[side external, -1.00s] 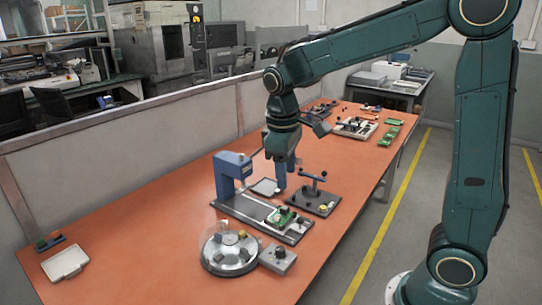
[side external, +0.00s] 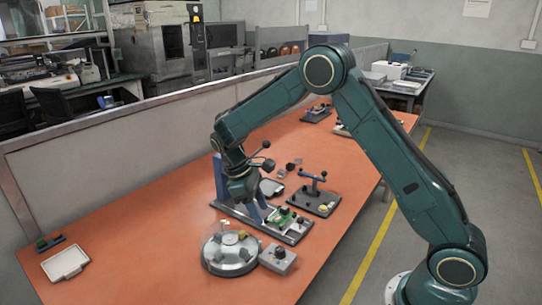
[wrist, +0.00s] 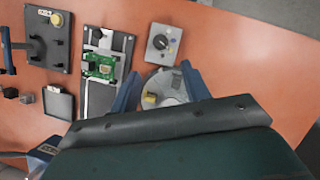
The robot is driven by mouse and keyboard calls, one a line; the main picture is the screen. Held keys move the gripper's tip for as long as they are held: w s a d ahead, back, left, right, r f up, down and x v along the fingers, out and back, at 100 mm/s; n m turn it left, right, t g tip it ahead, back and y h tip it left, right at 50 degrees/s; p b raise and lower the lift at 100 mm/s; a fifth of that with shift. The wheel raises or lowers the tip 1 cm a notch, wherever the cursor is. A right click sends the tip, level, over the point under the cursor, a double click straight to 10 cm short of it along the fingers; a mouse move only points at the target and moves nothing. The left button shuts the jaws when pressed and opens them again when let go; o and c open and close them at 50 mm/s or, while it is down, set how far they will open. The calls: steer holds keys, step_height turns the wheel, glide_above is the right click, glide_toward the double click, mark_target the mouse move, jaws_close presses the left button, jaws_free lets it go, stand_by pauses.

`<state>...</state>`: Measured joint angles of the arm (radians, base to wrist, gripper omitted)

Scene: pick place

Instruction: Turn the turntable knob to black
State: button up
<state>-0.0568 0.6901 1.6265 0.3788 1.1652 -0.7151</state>
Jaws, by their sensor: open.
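The turntable (side external: 229,266) is a round silver disc with small blocks on it, one of them yellow, on the orange table. Its grey control box (side external: 278,260) with a dark knob sits beside it at right. In the wrist view the knob (wrist: 160,42) is a dark dial on the grey box, with small marks around it too small to read. The turntable (wrist: 172,84) shows between the fingers, partly hidden by my gripper. My gripper (wrist: 160,70) is open and empty. In the side view my gripper (side external: 256,210) is above and behind the turntable, apart from the knob.
A fixture with a green circuit board (wrist: 98,66) and a blue post stands behind the turntable. A dark lever fixture (side external: 314,197) is to its right. A white tray (side external: 66,263) lies at far left. The table's front left is clear.

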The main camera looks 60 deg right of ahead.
mark_target(280, 248)
steer(key=shift+f, duration=0.1)
steer(key=x, duration=1.3)
steer(key=shift+s+f, duration=0.1)
steer(key=shift+f, duration=0.2)
steer(key=c, duration=1)
